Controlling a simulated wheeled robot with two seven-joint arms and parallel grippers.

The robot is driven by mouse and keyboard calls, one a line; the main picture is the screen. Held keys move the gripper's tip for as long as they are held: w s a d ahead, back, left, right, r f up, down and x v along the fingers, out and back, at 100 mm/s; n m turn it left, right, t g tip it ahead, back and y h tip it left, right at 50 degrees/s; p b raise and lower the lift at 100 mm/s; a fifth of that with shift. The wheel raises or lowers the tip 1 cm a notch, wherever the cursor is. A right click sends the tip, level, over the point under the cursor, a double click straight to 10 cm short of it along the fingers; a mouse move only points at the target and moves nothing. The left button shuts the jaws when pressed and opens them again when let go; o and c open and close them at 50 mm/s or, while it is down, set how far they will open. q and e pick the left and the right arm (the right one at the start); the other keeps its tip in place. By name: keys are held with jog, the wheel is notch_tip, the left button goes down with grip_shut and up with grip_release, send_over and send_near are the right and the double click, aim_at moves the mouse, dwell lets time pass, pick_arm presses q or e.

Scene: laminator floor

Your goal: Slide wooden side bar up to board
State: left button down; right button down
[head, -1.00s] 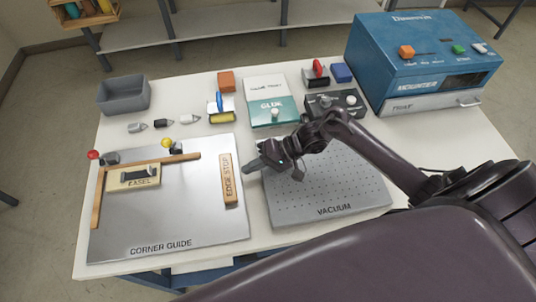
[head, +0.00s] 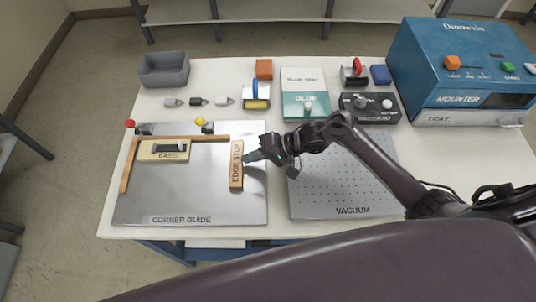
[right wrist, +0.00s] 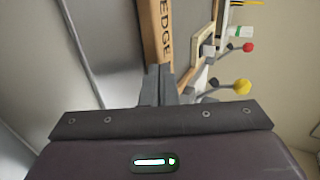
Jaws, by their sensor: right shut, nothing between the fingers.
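The wooden side bar, lettered EDGE STOP (head: 236,165), lies lengthwise on the metal corner guide plate (head: 190,205). It is just below the right end of the plate's wooden top rail. A cream board lettered EASEL (head: 149,156), with a dark piece on it, lies in the guide's corner, left of the bar with bare metal between. My right gripper (head: 249,159) is shut and empty, its tips at the bar's right side, seemingly touching it. In the right wrist view the fingers (right wrist: 158,86) point at the bar (right wrist: 157,35). My left gripper is out of view.
Right of the plate is the perforated vacuum plate (head: 330,195), under my right arm. Behind are a grey bin (head: 164,70), a glue box (head: 305,102), a control box (head: 369,107) and the blue mounter (head: 465,60). Red (head: 129,124) and yellow (head: 200,121) knobs stand by the rails.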

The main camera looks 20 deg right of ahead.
aim_at(205, 164)
jog(key=w+a, duration=0.1)
jog(key=a, duration=0.3)
jog(key=w+a, duration=0.1)
jog(key=a, duration=0.4)
jog(key=w+a, duration=0.1)
jog(key=a, duration=0.3)
jog(key=shift+w+a+b, duration=0.25)
jog(key=shift+w+b, duration=0.1)
jog(key=shift+w, duration=0.05)
